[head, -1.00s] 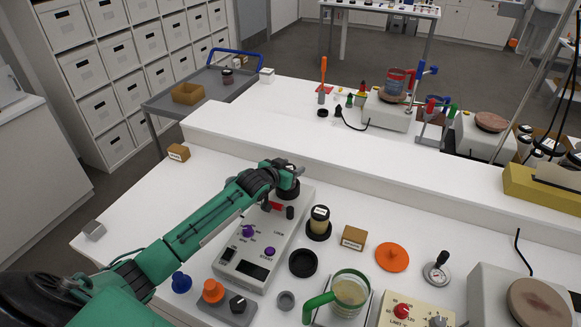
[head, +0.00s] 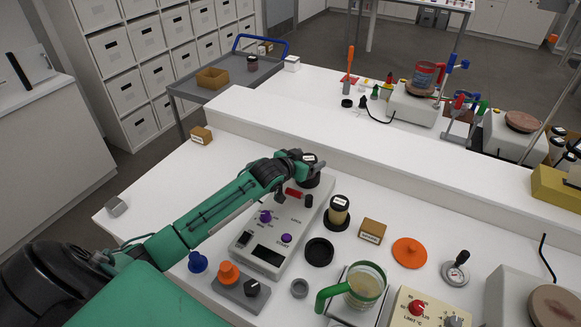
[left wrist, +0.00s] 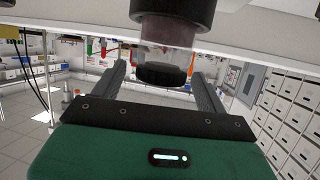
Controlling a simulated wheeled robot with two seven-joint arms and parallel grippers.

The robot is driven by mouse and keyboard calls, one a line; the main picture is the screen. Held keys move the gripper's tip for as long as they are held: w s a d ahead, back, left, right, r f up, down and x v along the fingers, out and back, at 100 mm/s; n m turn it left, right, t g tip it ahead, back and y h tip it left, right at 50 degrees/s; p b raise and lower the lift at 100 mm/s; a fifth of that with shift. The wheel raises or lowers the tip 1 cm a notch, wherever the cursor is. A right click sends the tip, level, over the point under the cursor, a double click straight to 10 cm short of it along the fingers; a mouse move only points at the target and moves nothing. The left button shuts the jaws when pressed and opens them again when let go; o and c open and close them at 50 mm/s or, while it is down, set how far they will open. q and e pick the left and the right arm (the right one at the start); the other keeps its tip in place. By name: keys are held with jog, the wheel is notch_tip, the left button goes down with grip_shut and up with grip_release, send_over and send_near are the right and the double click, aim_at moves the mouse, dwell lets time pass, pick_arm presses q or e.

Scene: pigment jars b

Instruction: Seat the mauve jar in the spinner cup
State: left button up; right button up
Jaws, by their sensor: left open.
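The mauve jar (left wrist: 168,32) stands upright in the black spinner cup (left wrist: 172,10), which shows at the top of the upside-down left wrist view. Its black lid (left wrist: 163,75) hangs between the two spread fingers of my left gripper (left wrist: 163,82), with gaps at both sides. In the head view the lid's pale top (head: 309,158) shows just right of my left gripper (head: 300,160), above the cup (head: 312,182) at the far end of the grey spinner (head: 285,222). The jar's body is mostly hidden there. My right gripper is not in view.
A jar with yellowish contents (head: 338,212) stands in a black holder right of the spinner. An empty black ring (head: 319,251), a cardboard block (head: 372,231) and a green-handled beaker (head: 365,288) are nearby. A raised white shelf (head: 400,160) runs behind.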

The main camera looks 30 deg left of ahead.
pick_arm(q)
jog(key=b+v, duration=0.2)
jog(key=v, duration=0.8)
jog(key=shift+f, duration=0.2)
jog(key=shift+s+r+b, duration=0.35)
jog(key=shift+s, duration=0.2)
